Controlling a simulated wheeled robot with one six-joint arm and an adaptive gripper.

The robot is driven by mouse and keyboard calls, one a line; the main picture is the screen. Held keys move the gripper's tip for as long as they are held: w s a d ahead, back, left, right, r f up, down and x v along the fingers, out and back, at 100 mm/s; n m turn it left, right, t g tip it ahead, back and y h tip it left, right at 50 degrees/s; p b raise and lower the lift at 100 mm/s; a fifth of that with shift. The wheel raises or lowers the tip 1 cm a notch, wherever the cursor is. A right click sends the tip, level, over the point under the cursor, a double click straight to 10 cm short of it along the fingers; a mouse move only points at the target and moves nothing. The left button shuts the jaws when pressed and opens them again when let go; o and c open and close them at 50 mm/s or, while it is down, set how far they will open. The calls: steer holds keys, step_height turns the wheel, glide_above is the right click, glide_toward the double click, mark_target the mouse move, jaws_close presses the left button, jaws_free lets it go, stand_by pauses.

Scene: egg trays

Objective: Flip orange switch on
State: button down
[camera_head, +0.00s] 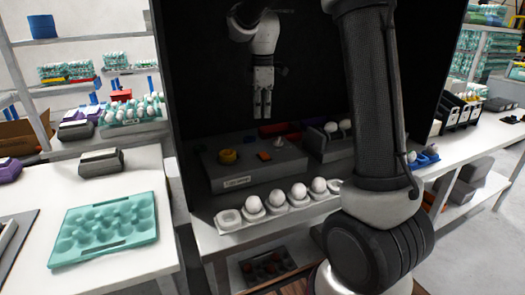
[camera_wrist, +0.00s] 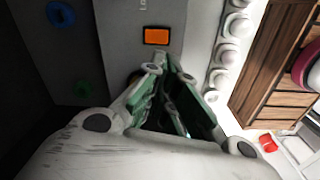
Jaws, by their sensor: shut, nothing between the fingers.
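A grey control box (camera_head: 240,178) stands on the table inside the dark booth. A small orange switch (camera_head: 264,155) is on its top. In the wrist view the orange switch (camera_wrist: 156,35) is a rectangle on the grey panel (camera_wrist: 125,60), just beyond my fingertips. Whether it is on or off cannot be told. My gripper (camera_head: 262,112) hangs pointing down above the box, apart from it in the head view. In the wrist view my gripper (camera_wrist: 168,68) has its fingers shut and empty.
A yellow-orange knob (camera_head: 227,156) is left of the switch. A white holder (camera_head: 230,220) with several eggs lies in front of the box. A teal tray (camera_head: 105,230) lies at left.

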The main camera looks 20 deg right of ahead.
steer(key=shift+s+n, duration=0.1)
steer(key=shift+n, duration=1.3)
steer(key=shift+f, duration=0.1)
glide_above(260, 155)
steer(key=s, duration=0.2)
step_height(260, 155, down, 11)
steer(key=shift+w, duration=0.1)
steer(key=shift+w+r, duration=0.35)
steer(key=shift+w, duration=0.4)
steer(key=shift+r, duration=0.1)
steer(key=shift+r, duration=0.35)
step_height(260, 155, up, 13)
steer(key=w, duration=0.2)
